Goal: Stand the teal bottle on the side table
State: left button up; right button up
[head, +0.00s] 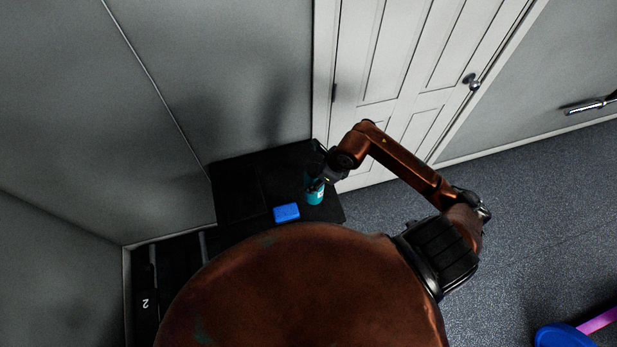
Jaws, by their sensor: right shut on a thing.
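The teal bottle (315,195) is at the right part of the black side table (240,189), close to the table's right edge. My right gripper (318,178) is shut on the bottle from above and behind, and it hides the bottle's upper part. The bottle looks roughly upright. I cannot tell whether its base touches the table top. My left gripper is not in view.
A blue box-like item (287,213) lies on the table just left of the bottle. A white door (400,75) and grey walls stand behind. A black unit marked 2 (145,303) is at lower left. A blue round object (562,337) lies at lower right.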

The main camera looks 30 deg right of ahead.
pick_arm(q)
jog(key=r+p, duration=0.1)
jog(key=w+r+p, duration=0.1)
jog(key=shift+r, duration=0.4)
pick_arm(e)
jog(key=w+d+f, duration=0.1)
jog(key=w+f, duration=0.3)
jog(key=f, duration=0.4)
jog(key=shift+f, duration=0.3)
jog(key=shift+w, duration=0.1)
jog(key=shift+f, duration=0.2)
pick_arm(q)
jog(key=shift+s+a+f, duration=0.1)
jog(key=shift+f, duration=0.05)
pick_arm(e)
jog(key=o, duration=1.6)
jog(key=shift+r, duration=0.15)
pick_arm(q)
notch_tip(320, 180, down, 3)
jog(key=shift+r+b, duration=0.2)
jog(key=shift+b, duration=1.05)
pick_arm(e)
jog(key=v, duration=1.2)
jog(key=shift+r, duration=0.1)
